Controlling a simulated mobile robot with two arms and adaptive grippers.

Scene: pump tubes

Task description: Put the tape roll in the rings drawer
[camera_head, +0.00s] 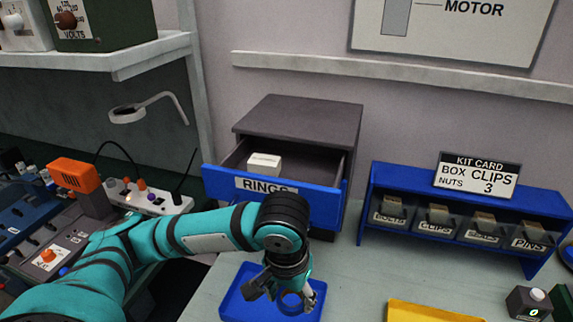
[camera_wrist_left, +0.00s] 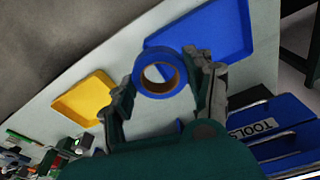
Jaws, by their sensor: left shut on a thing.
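The tape roll (camera_wrist_left: 140,72), blue outside with a tan core, sits between the fingers of my left gripper (camera_wrist_left: 160,85) in the left wrist view. My left gripper is shut on it. In the head view my left gripper (camera_head: 286,290) hangs over the blue tray (camera_head: 238,302), with the roll (camera_head: 291,308) partly visible between its fingers. The drawer labelled RINGS (camera_head: 222,184) is pulled open from a dark cabinet (camera_head: 300,120). The drawer stands behind and above the gripper, and my left arm crosses in front of its lower edge. My right gripper is not in view.
A small white box (camera_head: 264,163) lies inside the open drawer. A blue bin rack (camera_head: 450,205) with a kit card (camera_head: 478,175) stands to the right. A yellow tray (camera_head: 425,312) is at the front. Switch panels and a lamp (camera_head: 128,113) are at the left.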

